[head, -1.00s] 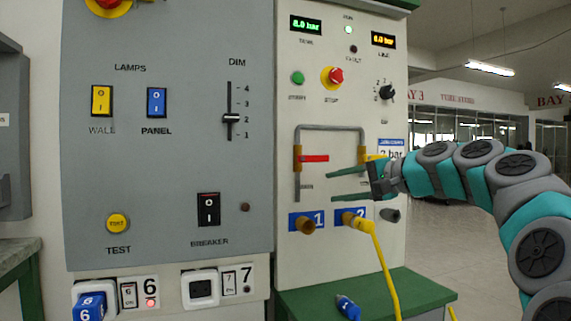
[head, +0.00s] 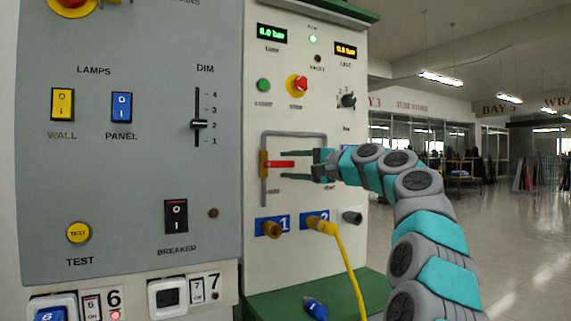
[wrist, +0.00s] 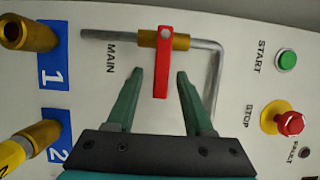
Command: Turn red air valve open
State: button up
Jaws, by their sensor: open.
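The red valve lever (head: 281,164) sticks out sideways from a brass valve body (head: 263,164) on the grey pipe of the white panel. It lies across the pipe, at right angles to it. My gripper (head: 283,167) is open. Its green fingers point at the valve, one above and one below the lever. The wrist view shows the red lever (wrist: 161,80) with its free end between the tips of my gripper (wrist: 160,73), with a gap on both sides. MAIN is printed beside the pipe (wrist: 100,36).
Below the valve are two brass ports, numbered 1 (head: 270,229) and 2 (head: 318,224); a yellow hose (head: 350,262) hangs from port 2. A red stop button (head: 298,84) and green start button (head: 263,86) sit above. A blue plug (head: 315,308) lies on the green ledge (head: 262,306).

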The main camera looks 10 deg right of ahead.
jog(key=shift+w+a, duration=0.5)
jog(key=shift+w, duration=0.05)
grip_shut()
dwell(1.1)
